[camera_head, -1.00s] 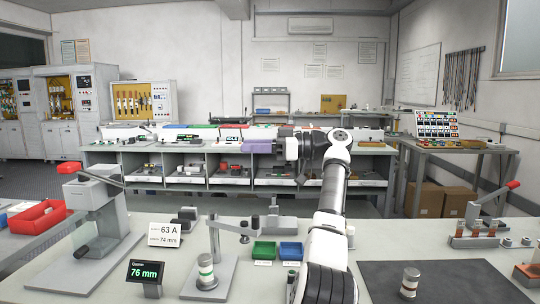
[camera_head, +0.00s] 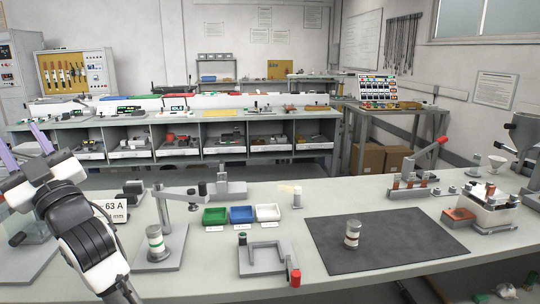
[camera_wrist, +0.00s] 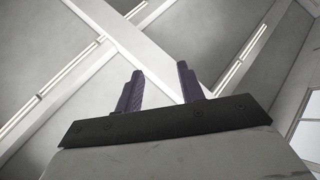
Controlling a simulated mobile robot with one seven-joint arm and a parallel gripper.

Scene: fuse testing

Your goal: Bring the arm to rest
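My gripper (camera_head: 24,148) is at the left edge of the head view, on my bent arm, above the near bench (camera_head: 290,220). Its two purple fingers point upward and stand apart with nothing between them. In the wrist view the gripper (camera_wrist: 160,85) also shows an empty gap between the fingers, against the ceiling. The gripper touches no object. My arm covers part of the bench's left end, including part of a white card reading 63 A (camera_head: 110,207).
A cylindrical fuse (camera_head: 155,240) stands on a grey stand at left. Green (camera_head: 215,216), blue (camera_head: 241,215) and white (camera_head: 267,213) bins sit mid-bench. Another fuse (camera_head: 352,233) stands on a dark mat (camera_head: 400,250). A red-handled press (camera_head: 415,165) is at right.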

